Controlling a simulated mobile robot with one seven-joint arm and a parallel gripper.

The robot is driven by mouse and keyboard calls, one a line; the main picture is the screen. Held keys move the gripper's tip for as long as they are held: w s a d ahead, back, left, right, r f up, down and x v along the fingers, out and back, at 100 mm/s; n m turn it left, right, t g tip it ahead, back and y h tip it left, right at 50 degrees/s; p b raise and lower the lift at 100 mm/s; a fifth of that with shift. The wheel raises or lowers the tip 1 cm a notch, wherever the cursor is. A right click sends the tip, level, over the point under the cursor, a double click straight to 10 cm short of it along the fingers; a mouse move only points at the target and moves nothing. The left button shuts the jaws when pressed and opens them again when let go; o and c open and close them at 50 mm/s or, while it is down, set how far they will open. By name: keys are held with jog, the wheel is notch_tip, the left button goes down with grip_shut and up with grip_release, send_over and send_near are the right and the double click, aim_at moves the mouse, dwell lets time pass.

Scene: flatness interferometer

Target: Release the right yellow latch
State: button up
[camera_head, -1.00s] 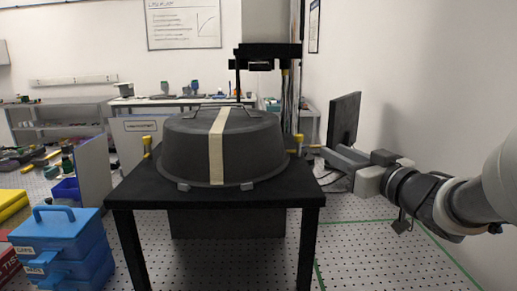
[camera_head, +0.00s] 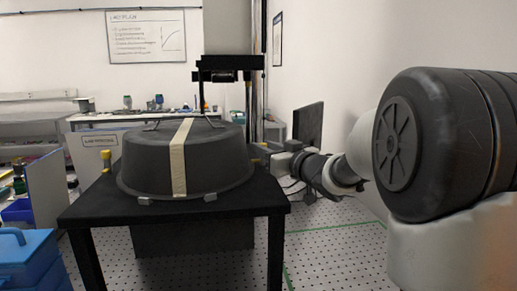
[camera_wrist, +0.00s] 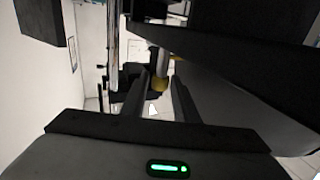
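A dark round cover (camera_head: 218,160) with a beige strip down its front sits on a black table (camera_head: 265,197). The right yellow latch (camera_wrist: 160,83) shows in the wrist view between my gripper's two fingers, beyond a grey post. In the head view it is mostly hidden by my gripper. My gripper (camera_wrist: 160,98) is open, its two dark fingers apart on either side of the latch; I cannot tell if either touches it. In the head view my gripper (camera_head: 267,157) is at the table's right edge, beside the cover. The left yellow latch (camera_head: 106,160) stands upright at the table's left.
A black monitor (camera_head: 308,125) stands just behind my arm. A dark column with a bracket (camera_head: 229,70) rises behind the cover. Blue boxes (camera_head: 35,262) stand at the lower left. The perforated floor right of the table is open.

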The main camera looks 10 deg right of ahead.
jog(key=shift+w+a, duration=0.25)
jog(key=shift+w, duration=0.35)
grip_shut()
